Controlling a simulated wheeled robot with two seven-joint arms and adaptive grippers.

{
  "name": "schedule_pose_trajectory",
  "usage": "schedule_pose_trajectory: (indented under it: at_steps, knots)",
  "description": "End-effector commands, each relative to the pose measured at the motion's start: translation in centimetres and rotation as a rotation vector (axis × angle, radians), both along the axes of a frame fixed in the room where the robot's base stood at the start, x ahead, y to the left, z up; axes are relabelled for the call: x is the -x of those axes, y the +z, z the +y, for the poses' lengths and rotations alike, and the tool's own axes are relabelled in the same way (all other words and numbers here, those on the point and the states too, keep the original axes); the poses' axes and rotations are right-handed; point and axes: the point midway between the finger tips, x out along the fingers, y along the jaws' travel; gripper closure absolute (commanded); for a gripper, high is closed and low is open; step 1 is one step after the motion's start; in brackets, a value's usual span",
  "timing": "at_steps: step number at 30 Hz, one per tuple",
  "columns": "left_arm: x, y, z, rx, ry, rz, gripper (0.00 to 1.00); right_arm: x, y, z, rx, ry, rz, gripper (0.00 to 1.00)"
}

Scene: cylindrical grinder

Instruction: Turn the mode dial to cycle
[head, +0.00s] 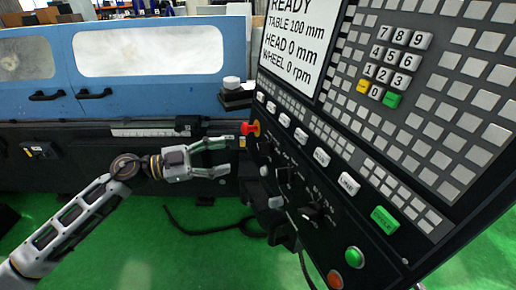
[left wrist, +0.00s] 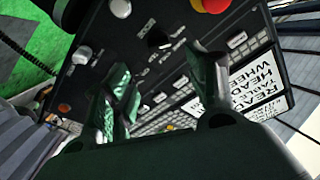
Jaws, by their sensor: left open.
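The control panel (head: 335,165) of the grinder slants across the right of the head view. A small black dial with white marks around it (left wrist: 158,40) shows on the panel in the left wrist view. It may be the mode dial, but its lettering is too small to read. In the head view, a larger black knob (head: 315,211) sits lower on the panel. My left gripper (head: 228,157) is open and empty, just left of the panel's edge. In the left wrist view its fingers (left wrist: 165,85) stand apart in front of the panel, with the small dial beyond them.
A red emergency stop button (head: 251,129) juts from the panel close to the upper finger. White knobs (left wrist: 82,54) sit near the dial. Green (head: 354,257) and orange (head: 335,279) buttons are at the panel's bottom. The blue grinder doors (head: 150,85) stand behind.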

Motion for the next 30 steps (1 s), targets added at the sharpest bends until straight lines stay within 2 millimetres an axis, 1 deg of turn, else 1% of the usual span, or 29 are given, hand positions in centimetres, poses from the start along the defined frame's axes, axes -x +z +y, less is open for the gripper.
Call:
schedule_pose_trajectory:
  at_steps: [6, 20, 30]
  knots:
    - [-0.6, 0.2, -2.2, 0.002, -0.001, -0.002, 0.43, 0.1, 0.6, 0.6, -0.007, 0.0, 0.002, 0.6]
    - [-1.9, 0.2, -6.5, 0.002, 0.0, -0.001, 0.43, 0.7, 1.4, 2.5, -0.026, -0.003, 0.009, 0.6]
    - [-2.8, 0.1, -9.4, 0.002, 0.0, -0.002, 0.43, 0.7, 2.0, 2.2, -0.024, -0.002, 0.009, 0.6]
